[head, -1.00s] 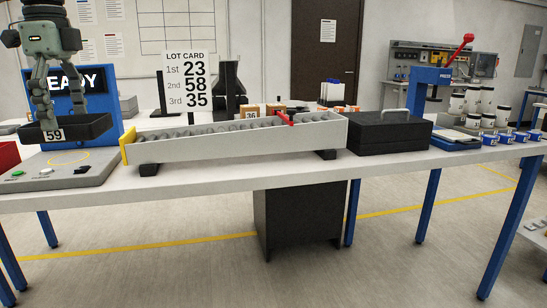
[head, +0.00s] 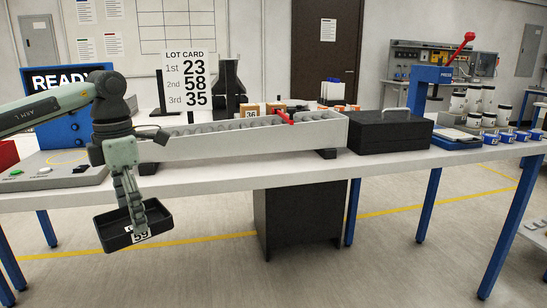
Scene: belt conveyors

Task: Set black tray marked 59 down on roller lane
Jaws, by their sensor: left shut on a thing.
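The black tray marked 59 (head: 108,239) hangs tilted in front of the table's front edge, below the level of the tabletop. My left gripper (head: 139,231) is shut on the tray's near wall, beside the white 59 label. The roller lane (head: 245,141) is a long grey-walled channel on the table, to the right of and above the tray. Its left end is hidden behind my left arm. A red stop (head: 283,116) crosses the lane towards its right end. My right gripper is not in view.
A lot card (head: 187,80) reading 23, 58, 35 stands behind the lane. A box marked 36 (head: 251,111) shows behind the lane's near wall. A black case (head: 389,134) stands right of the lane. A grey button panel (head: 60,171) and READY screen (head: 60,80) are at left.

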